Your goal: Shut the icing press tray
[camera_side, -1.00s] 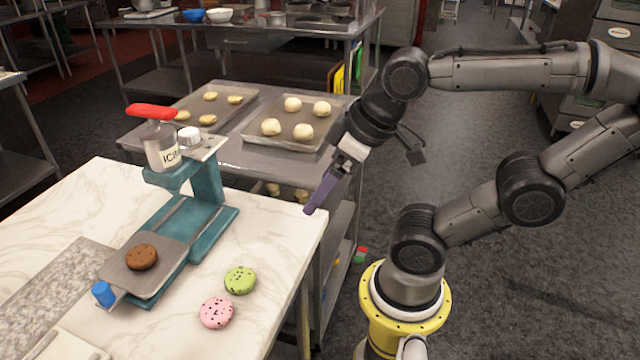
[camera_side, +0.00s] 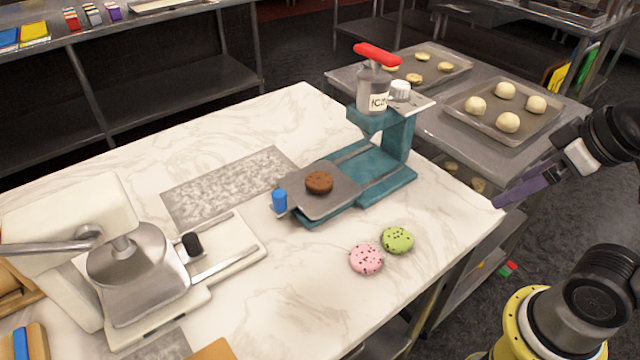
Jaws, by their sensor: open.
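The icing press (camera_side: 397,137) is teal, with a red-handled icing bottle (camera_side: 373,82) in its head. It stands on the marble table. Its grey metal tray (camera_side: 338,203) is slid out toward the lower left, away from under the bottle. A brown cookie (camera_side: 319,182) lies on the tray, and a blue knob (camera_side: 279,201) is at the tray's front end. My gripper (camera_side: 497,204), with purple fingers, is open and empty. In the picture it is at the table's right edge, right of the press and apart from the tray.
A pink cookie (camera_side: 366,260) and a green cookie (camera_side: 397,240) lie on the marble in front of the press. A white machine with a metal bowl (camera_side: 139,270) stands at the left. Baking trays with dough (camera_side: 507,108) are behind. The marble between is mostly clear.

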